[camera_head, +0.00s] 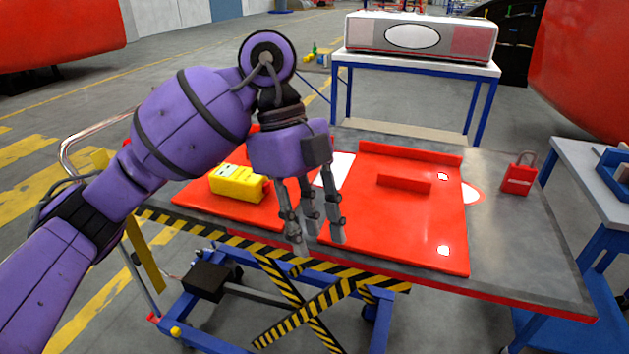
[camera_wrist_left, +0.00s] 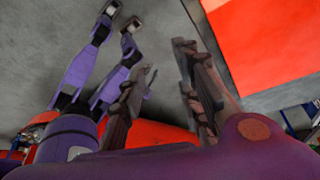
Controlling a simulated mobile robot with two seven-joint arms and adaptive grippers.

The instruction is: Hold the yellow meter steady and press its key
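The yellow meter (camera_head: 237,185) lies on the left part of the red board on the lift table, with a small pale patch on its top. I cannot make out its key. My left gripper (camera_head: 316,238) hangs to the right of the meter, fingers pointing down near the front edge of the table, apart from the meter. Its fingers are spread with nothing between them, and they show apart in the left wrist view too (camera_wrist_left: 172,75). The meter does not show in that wrist view. My right gripper cannot be made out in either view.
The red board (camera_head: 360,235) has a raised bar (camera_head: 404,183) and a back ledge. A red padlock-shaped item (camera_head: 519,174) stands at the table's right. A blue-framed table (camera_head: 420,65) carries a long white-and-red box (camera_head: 470,42) behind. Another bench (camera_head: 590,170) is at right.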

